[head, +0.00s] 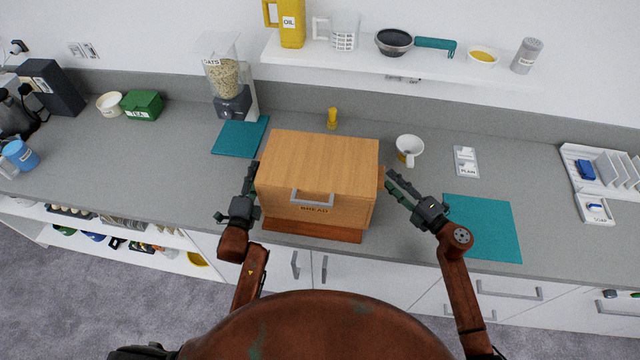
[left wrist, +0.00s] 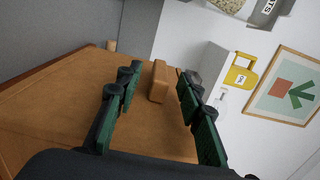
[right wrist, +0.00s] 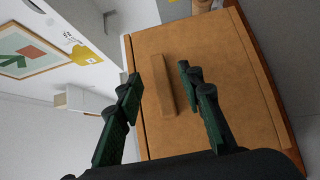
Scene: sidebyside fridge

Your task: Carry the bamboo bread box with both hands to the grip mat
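The bamboo bread box (head: 318,160), marked BREAD with a grey front handle, is upright at the middle of the counter's front edge. I cannot tell whether its darker base (head: 312,229) touches the counter. My left gripper (head: 251,178) is open at its left side; in the left wrist view the fingers are either side of a wooden side grip (left wrist: 158,82). My right gripper (head: 393,182) is open at its right side, its fingers around another side grip (right wrist: 164,84). Teal mats lie right of the box (head: 483,228) and behind-left (head: 241,136); neither is labelled.
A yellow shaker (head: 332,119) is behind the box. A white shelf (head: 400,66) hangs above.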

